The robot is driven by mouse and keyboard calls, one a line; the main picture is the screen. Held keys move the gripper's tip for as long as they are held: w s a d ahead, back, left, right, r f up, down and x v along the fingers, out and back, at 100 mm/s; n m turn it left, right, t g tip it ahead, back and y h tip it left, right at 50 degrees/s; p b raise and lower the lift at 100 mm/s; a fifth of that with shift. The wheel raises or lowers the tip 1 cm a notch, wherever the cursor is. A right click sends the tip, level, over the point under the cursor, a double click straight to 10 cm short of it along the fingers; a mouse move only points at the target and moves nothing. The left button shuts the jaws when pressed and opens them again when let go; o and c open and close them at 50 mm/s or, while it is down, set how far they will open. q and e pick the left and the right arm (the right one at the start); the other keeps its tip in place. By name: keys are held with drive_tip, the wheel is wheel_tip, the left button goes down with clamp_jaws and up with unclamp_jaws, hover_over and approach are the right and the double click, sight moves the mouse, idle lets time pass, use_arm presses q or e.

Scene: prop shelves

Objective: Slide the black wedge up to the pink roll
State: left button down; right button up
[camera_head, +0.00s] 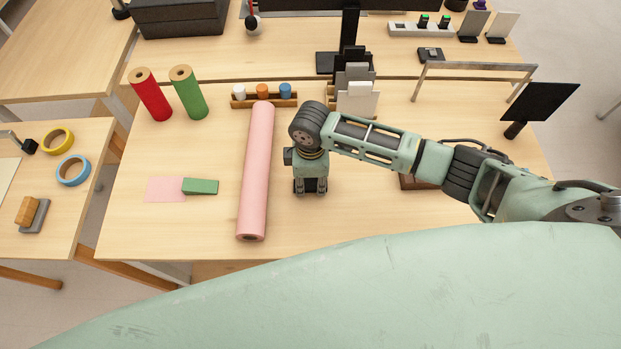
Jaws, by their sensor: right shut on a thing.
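The pink roll (256,170) lies lengthwise on the wooden table, left of my right gripper. My right gripper (311,190) points down at the table and is shut on the black wedge (311,185). Only a small dark part of the wedge shows between the fingers; the gripper hides the rest. A narrow strip of bare table shows between the gripper and the roll, so they are apart. My left gripper is not in view.
A green wedge (200,186) lies by a pink sheet (163,189) left of the roll. A wooden rack (265,101) with small capped bottles stands near the roll's far end. The table's front right is clear.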

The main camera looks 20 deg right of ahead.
sight(286, 184)
drive_tip(key=shift+c, duration=0.9)
drive_tip(key=o, duration=0.5)
drive_tip(key=c, duration=0.5)
drive_tip(key=shift+w+a, duration=0.15)
drive_tip(key=shift+a, duration=0.15)
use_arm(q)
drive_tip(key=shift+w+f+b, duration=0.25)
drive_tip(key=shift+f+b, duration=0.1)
use_arm(e)
drive_tip(key=shift+w+a, duration=0.35)
drive_tip(key=shift+a, duration=0.6)
drive_tip(key=shift+w+a, duration=0.35)
drive_tip(key=shift+a, duration=0.6)
drive_tip(key=shift+w+a, duration=0.35)
drive_tip(key=shift+a, duration=0.6)
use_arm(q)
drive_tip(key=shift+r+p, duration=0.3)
use_arm(e)
drive_tip(key=shift+w, duration=0.1)
